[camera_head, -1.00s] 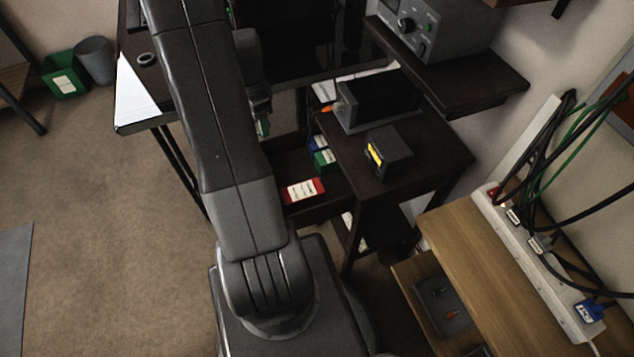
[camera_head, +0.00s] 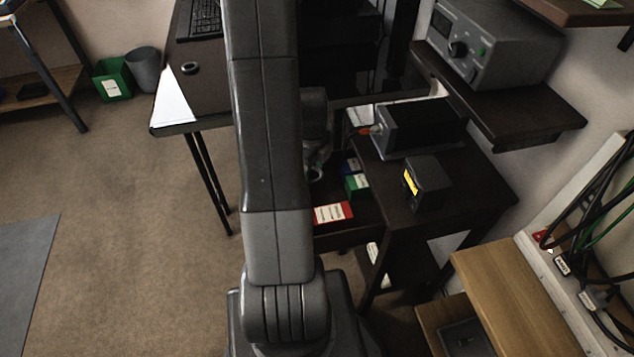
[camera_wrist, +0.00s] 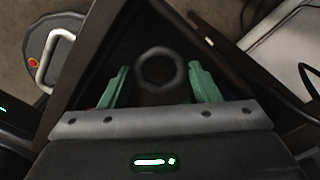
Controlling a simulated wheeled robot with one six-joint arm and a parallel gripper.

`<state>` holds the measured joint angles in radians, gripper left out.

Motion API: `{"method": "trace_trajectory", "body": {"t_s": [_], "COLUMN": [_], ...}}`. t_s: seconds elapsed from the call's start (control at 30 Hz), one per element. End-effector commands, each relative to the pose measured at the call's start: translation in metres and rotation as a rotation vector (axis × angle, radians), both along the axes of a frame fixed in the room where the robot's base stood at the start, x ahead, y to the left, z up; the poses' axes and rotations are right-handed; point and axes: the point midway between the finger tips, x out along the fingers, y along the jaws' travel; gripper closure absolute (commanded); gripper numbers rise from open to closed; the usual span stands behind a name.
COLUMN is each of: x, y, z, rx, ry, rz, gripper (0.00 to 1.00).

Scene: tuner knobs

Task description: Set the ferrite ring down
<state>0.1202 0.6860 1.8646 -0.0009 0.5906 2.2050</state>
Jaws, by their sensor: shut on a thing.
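The ferrite ring is a dark grey ring (camera_wrist: 161,70), seen in the wrist view between the green fingertips of my gripper (camera_wrist: 161,80). My gripper is shut on it. Below it is a dark interior with raised edges, and I cannot tell how far above it the ring hangs. In the head view my gripper (camera_head: 316,168) is a small part beside my arm, with a ring shape at its end, over the dark open drawer. My arm hides part of that area.
The open drawer (camera_head: 340,238) holds a red box (camera_head: 333,213), a green box (camera_head: 357,186) and a blue box. A dark side table (camera_head: 470,195) stands right of it with a yellow-labelled block (camera_head: 427,184). Another dark ring (camera_head: 190,68) lies on the desk (camera_head: 208,92).

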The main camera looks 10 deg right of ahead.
Motion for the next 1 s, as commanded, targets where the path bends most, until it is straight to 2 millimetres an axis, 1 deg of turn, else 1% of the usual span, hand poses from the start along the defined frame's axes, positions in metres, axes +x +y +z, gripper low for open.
{"method": "trace_trajectory", "body": {"t_s": [0.17,0.3,0.4,0.67,0.77,0.8,0.83,1.0], "x": [0.0,-0.001,0.0,0.0,0.0,0.0,0.0,0.0], "y": [0.0,0.0,0.0,0.0,0.0,0.0,0.0,0.0], "z": [-0.012,-0.032,-0.041,-0.042,-0.046,-0.046,-0.045,-0.045], "rx": [0.0,0.0,0.0,0.0,0.0,0.0,0.0,0.0], "ry": [0.001,0.003,0.001,0.0,0.0,0.0,0.0,0.0], "rz": [0.001,0.002,0.002,0.002,0.002,0.002,0.002,0.002], "gripper": [0.68,0.68,0.68,0.68,0.68,0.42,0.36,0.35]}}
